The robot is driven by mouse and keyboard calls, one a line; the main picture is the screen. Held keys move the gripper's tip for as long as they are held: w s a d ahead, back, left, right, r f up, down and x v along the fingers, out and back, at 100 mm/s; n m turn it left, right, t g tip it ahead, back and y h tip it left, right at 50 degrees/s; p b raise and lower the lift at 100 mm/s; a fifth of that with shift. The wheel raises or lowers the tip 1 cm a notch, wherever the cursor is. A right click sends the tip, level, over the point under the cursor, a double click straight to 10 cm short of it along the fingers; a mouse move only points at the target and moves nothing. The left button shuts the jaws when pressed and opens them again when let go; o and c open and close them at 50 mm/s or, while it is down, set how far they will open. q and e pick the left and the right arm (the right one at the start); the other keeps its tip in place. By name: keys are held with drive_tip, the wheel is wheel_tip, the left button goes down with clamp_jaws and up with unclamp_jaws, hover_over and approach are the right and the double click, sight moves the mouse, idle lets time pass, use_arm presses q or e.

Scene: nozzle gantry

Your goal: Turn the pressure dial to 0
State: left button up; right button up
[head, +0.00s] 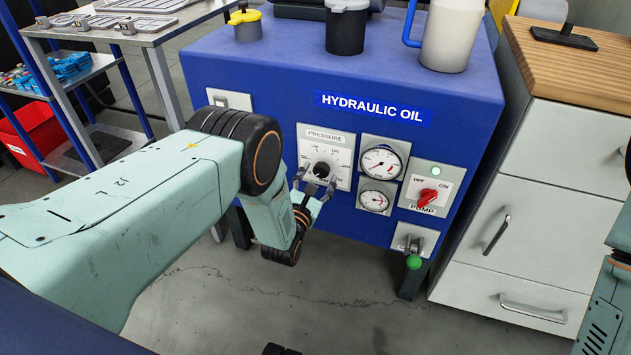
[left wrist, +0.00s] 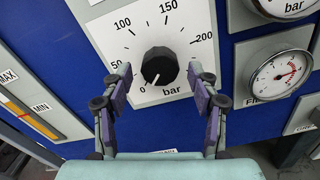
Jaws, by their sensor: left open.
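The pressure dial (head: 321,170) is a round black knob on a white plate on the blue hydraulic oil cabinet. In the left wrist view the knob (left wrist: 160,65) is large, with a scale around it from 0 through 50, 100 and 150 to 200 bar. Its white pointer mark faces down and slightly left, close to the 0 label (left wrist: 142,90). My left gripper (head: 316,181) is in front of the dial. In the left wrist view its open fingers (left wrist: 154,77) stand on either side of the knob, with visible gaps. My right gripper is out of view.
Two gauges (head: 380,162) and the red pump switch (head: 429,196) are right of the dial. A green-tipped lever (head: 414,262) is below them. A white drawer cabinet (head: 530,200) stands at the right, a metal table (head: 120,30) at the left.

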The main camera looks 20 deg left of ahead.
use_arm(q)
drive_tip(key=s, duration=1.2)
drive_tip(key=shift+a, duration=0.2)
